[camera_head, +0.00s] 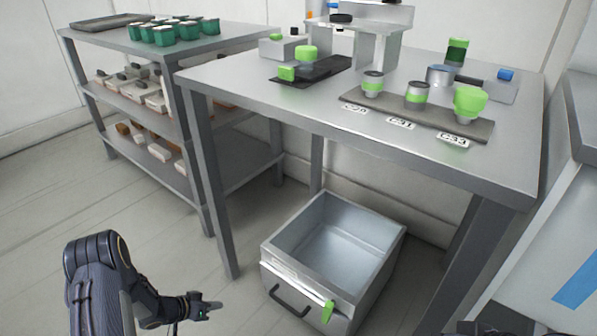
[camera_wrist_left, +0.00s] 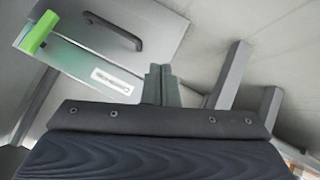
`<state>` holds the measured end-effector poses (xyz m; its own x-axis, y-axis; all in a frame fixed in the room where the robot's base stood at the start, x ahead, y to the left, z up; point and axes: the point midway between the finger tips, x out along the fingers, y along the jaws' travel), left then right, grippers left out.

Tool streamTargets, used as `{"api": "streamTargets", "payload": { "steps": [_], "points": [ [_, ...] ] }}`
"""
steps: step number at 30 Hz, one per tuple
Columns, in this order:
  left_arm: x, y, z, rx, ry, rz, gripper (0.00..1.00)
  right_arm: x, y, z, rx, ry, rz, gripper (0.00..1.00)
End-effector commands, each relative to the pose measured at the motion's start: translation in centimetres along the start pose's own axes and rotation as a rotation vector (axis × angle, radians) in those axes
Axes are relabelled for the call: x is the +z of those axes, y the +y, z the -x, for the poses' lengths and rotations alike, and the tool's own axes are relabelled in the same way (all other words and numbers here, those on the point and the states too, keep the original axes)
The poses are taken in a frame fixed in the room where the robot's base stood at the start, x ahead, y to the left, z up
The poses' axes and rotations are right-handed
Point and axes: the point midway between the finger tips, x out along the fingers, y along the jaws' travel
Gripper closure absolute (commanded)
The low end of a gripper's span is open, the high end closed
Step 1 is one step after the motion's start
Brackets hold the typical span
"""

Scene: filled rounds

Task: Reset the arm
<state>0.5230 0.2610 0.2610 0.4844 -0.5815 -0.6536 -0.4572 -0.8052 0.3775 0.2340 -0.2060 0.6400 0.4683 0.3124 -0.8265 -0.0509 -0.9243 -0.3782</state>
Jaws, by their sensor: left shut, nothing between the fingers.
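My left gripper (camera_head: 211,306) is low over the floor at the bottom left of the head view, left of a grey metal bin (camera_head: 282,258). It is shut and empty, and its fingers (camera_wrist_left: 161,84) show closed together in the left wrist view. The left arm comes in from the bottom left and is bent. The bin's front, with a dark handle (camera_wrist_left: 113,31) and a green tab (camera_wrist_left: 38,33), also shows in the left wrist view. My right gripper is not clearly visible; only a dark part shows at the bottom right edge of the head view.
A steel table (camera_head: 230,82) holds a grey board (camera_head: 402,117) with several green-banded items and a dark mat (camera_head: 318,72). A shelf unit (camera_head: 100,42) with green cups (camera_head: 165,36) stands at the left. The open bin sits below the table. The floor at left is clear.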

Motion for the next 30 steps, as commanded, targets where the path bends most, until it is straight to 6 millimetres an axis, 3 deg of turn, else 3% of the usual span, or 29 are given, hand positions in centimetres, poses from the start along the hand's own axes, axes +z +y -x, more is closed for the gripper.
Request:
{"api": "streamTargets", "payload": {
  "steps": [8,12,16,20,24,30],
  "points": [
    [-8.8,-2.6,6.7,-0.271,0.080,-0.009,1.00,0.0,0.0,0.0,0.000,0.000,0.000,0.64],
    [-14.2,-2.6,13.4,-0.463,0.125,0.030,1.00,0.0,0.0,0.0,0.000,0.000,0.000,0.64],
    [-17.4,-0.4,20.6,-0.614,0.144,0.110,1.00,0.0,0.0,0.0,0.000,0.000,0.000,0.64],
    [-18.0,3.9,26.6,-0.690,0.134,0.209,1.00,0.0,0.0,0.0,0.000,0.000,0.000,0.64],
    [-16.5,10.1,31.5,-0.691,0.099,0.314,1.00,0.0,0.0,0.0,0.000,0.000,0.000,0.64],
    [-11.9,19.4,34.8,-0.582,0.023,0.412,1.00,0.0,0.0,0.0,0.000,0.000,0.000,0.64]
  ]
}}
